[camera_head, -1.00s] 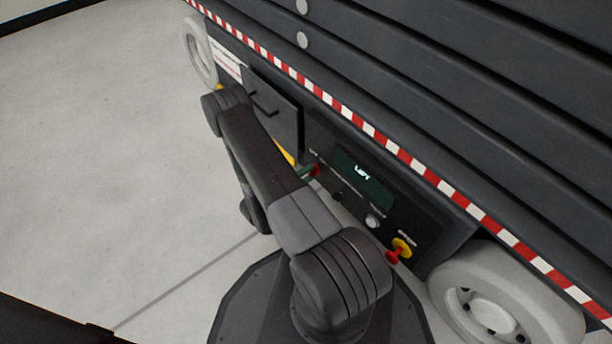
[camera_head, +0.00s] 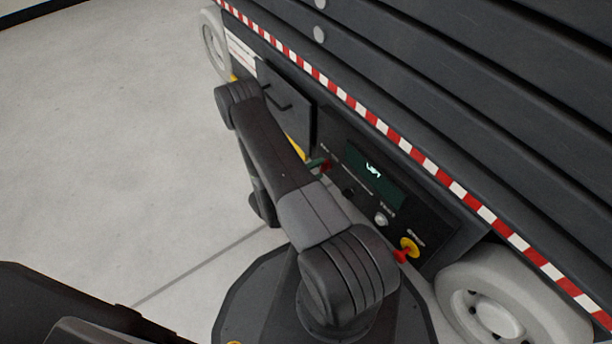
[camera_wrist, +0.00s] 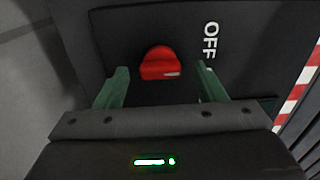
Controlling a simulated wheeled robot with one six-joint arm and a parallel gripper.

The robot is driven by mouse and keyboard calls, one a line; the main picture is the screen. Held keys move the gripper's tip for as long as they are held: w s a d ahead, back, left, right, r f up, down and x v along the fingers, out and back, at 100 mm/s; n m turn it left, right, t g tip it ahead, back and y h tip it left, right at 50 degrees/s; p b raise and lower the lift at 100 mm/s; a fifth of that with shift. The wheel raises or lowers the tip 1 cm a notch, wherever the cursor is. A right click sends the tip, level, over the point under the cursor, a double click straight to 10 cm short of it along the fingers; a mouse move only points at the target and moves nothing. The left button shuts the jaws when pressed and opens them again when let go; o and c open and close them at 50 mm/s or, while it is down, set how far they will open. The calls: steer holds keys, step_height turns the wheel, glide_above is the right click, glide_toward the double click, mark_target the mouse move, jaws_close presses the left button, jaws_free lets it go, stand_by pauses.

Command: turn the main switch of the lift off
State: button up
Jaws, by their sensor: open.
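The red main switch knob (camera_wrist: 160,63) shows in the wrist view on a dark panel, with the word OFF printed to its right, turned sideways. A pale mark shows on the knob's lower right part. My gripper (camera_wrist: 162,80) is open, with one green finger to the lower left of the knob and one to the lower right. I see no clear contact between the fingers and the knob. In the head view the red knob (camera_head: 327,166) shows small beside a green fingertip, and my arm hides most of the gripper.
The lift's control panel (camera_head: 425,222) also carries a lit green display (camera_head: 375,176), a white button (camera_head: 381,220) and a red emergency knob on yellow (camera_head: 405,250). A white wheel (camera_head: 515,300) stands at the lower right. Pale floor (camera_head: 90,150) is clear at the left.

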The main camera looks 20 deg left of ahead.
steer(key=p+v, duration=0.3)
steer(key=v, duration=1)
steer(key=shift+s+a, duration=0.15)
steer(key=shift+s, duration=0.05)
steer(key=shift+w, duration=0.1)
steer(key=shift+b+x, duration=1.6)
steer(key=shift+x, duration=5.2)
